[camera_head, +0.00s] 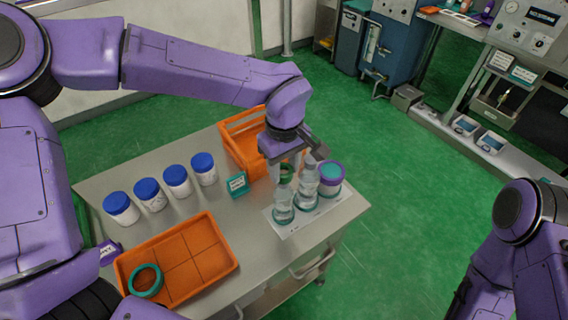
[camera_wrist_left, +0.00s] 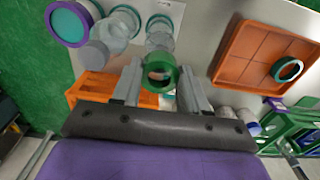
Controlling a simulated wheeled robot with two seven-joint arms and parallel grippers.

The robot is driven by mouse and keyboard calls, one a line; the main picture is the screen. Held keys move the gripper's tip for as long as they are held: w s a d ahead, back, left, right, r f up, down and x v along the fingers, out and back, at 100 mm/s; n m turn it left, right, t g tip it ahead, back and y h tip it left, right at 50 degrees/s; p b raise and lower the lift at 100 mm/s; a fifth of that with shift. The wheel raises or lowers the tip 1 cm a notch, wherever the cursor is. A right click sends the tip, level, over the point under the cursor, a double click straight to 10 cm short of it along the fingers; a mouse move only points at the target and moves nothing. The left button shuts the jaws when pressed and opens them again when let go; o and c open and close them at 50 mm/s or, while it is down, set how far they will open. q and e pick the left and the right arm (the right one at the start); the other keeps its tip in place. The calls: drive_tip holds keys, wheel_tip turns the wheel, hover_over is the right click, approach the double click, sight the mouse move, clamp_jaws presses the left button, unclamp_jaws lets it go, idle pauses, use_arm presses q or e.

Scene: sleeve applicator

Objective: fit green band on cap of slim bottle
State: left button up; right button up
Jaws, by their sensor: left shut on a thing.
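My left gripper (camera_head: 288,170) is shut on a green band (camera_wrist_left: 161,73), held between its fingertips just above a clear slim bottle (camera_head: 283,206). The band (camera_head: 287,173) is at the bottle's top; I cannot tell whether it surrounds the cap. In the left wrist view the bottle (camera_wrist_left: 160,38) is partly hidden behind the band. A second clear bottle (camera_head: 307,184) stands upright right beside it, with a greyish cap (camera_wrist_left: 95,55). My right gripper is out of view.
An orange crate (camera_head: 237,147) stands behind the gripper. An orange tray (camera_head: 200,262) with a teal ring (camera_head: 146,281) lies at the front left. Several blue-lidded white jars (camera_head: 150,195) stand in a row. A small teal sign (camera_head: 237,184) stands mid-table.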

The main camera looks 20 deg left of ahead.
sight(283, 198)
use_arm(q)
drive_tip(key=shift+f, duration=0.1)
idle(0.5)
drive_tip(key=shift+f+b, duration=0.6)
drive_tip(key=shift+f, duration=0.7)
drive_tip(key=o, duration=1.6)
drive_tip(key=shift+c, duration=0.2)
